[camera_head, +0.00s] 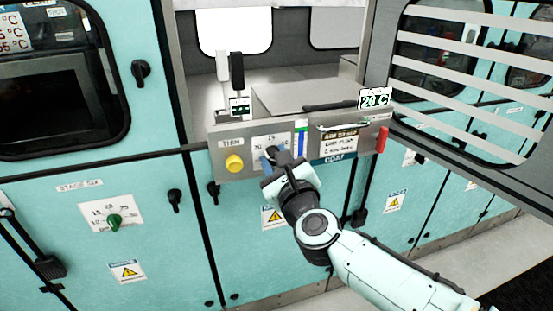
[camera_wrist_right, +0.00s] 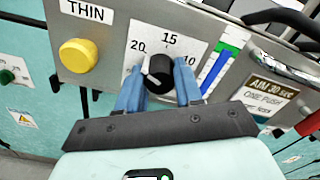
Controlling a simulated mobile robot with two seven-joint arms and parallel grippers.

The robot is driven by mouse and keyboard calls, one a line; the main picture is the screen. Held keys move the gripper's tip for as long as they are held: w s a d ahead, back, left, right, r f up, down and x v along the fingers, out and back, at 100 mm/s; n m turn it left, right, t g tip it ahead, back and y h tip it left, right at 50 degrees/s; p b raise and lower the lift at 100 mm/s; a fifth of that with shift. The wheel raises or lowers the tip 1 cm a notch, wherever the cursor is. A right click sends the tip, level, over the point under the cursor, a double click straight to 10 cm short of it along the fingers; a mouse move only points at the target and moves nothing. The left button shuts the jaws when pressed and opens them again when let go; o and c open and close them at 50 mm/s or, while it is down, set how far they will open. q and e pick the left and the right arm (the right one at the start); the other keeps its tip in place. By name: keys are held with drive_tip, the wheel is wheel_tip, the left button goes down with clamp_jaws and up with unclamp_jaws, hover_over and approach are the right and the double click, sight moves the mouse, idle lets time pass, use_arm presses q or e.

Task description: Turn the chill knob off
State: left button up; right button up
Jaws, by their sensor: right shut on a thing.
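A black knob (camera_wrist_right: 160,73) sits on a white dial plate (camera_wrist_right: 170,41) marked 20, 15 and 10. Its white pointer mark faces left, toward the 20 side. I cannot read a chill label on it. My right gripper (camera_wrist_right: 160,80) is shut on this knob, with one blue finger on each side. In the head view my right gripper (camera_head: 272,160) reaches the dial plate (camera_head: 272,141) and mostly hides the knob. My left gripper is not in view.
A yellow button (camera_head: 234,163) under a THIN label is left of the dial. A blue-green level strip (camera_head: 300,140) and a red handle (camera_head: 381,140) are right. A green knob (camera_head: 114,221) is on the lower left cabinet. A display (camera_head: 375,98) reads 20 C.

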drive_tip(key=n+p, duration=0.1)
drive_tip(key=n, duration=0.4)
drive_tip(key=n+p, duration=0.2)
drive_tip(key=n, duration=0.3)
drive_tip(key=shift+n, duration=0.3)
idle(0.4)
drive_tip(key=o, duration=1)
drive_tip(key=shift+o, duration=0.2)
drive_tip(key=b+v, duration=0.1)
drive_tip(key=v, duration=1.2)
drive_tip(key=shift+s, duration=0.2)
drive_tip(key=shift+d, duration=0.1)
